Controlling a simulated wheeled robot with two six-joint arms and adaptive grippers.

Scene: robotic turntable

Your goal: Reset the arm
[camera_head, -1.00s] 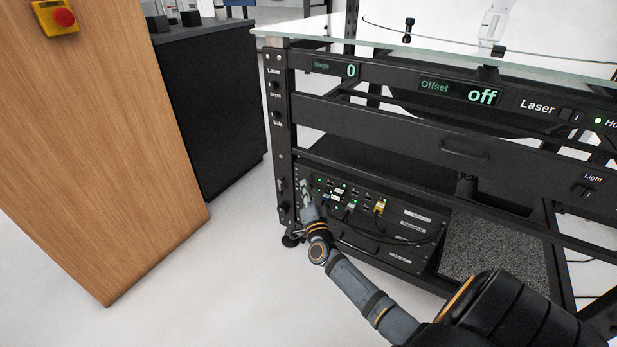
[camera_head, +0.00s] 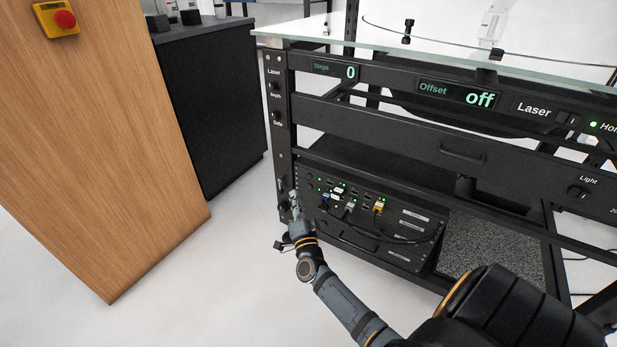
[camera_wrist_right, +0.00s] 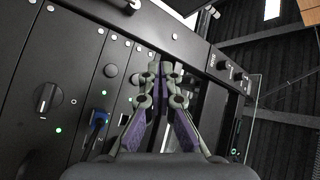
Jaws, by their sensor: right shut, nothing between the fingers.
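My right arm (camera_head: 345,300) reaches from the bottom right of the head view toward the lower left corner of the black turntable frame (camera_head: 281,150). Its gripper (camera_head: 293,199) is in front of the left post, beside the left edge of the connector panel (camera_head: 385,245). In the right wrist view the gripper (camera_wrist_right: 167,70) has its fingertips together, with nothing held. There the panel with a black knob (camera_wrist_right: 46,97) and a blue plug (camera_wrist_right: 98,118) lies to the left of the fingers. I cannot tell whether the fingertips touch the frame. My left gripper does not show.
A wooden cabinet (camera_head: 100,170) with a red button (camera_head: 65,19) stands at the left. A black cabinet (camera_head: 210,110) is behind it. Cables (camera_head: 380,238) hang from the panel plugs. White floor (camera_head: 200,290) is clear between the wooden cabinet and my arm.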

